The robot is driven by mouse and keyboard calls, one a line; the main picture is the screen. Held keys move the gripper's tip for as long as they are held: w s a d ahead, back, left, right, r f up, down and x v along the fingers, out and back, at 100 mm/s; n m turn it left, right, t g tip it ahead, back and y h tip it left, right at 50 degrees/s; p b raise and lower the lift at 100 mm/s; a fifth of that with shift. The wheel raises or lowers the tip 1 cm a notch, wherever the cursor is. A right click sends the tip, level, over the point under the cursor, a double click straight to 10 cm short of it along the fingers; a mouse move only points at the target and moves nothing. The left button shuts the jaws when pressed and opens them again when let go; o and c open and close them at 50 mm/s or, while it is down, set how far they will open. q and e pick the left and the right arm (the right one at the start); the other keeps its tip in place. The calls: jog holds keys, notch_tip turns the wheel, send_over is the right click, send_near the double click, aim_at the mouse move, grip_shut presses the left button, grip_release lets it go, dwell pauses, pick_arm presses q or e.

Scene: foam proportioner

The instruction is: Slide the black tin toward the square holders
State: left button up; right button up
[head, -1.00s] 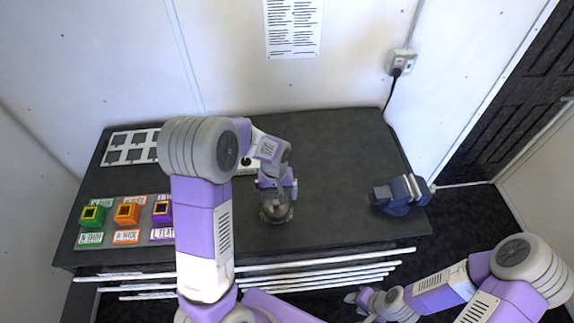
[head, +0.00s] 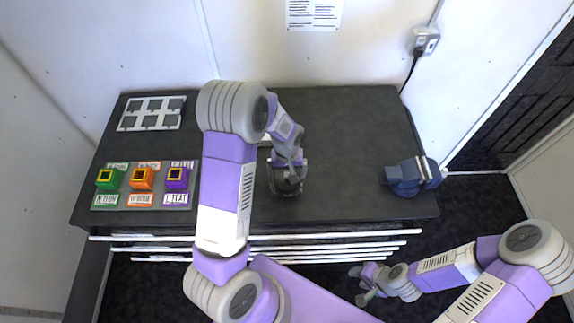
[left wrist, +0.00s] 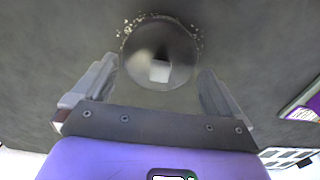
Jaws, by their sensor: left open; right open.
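The black tin (left wrist: 160,48) shows in the left wrist view as a round, shiny dark disc with pale specks around its far rim. It lies between and just beyond the fingertips of my left gripper (left wrist: 158,78), which is open. In the head view, my left gripper (head: 287,182) points down over the tabletop and largely hides the tin; contact cannot be told. The square holders (head: 152,113), a pale panel with several grey squares, lie at the table's back left. My right gripper (head: 366,284) is open and empty, low in front of the table.
A mat (head: 148,201) with green (head: 108,179), orange (head: 143,178) and purple (head: 177,179) cubes and labels lies at the left front. A blue-grey vise (head: 408,178) stands at the right. My left arm partly hides a pale object behind it. Dark tabletop right of my gripper is clear.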

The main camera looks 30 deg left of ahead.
pick_arm(q)
jog(key=shift+f, duration=0.65)
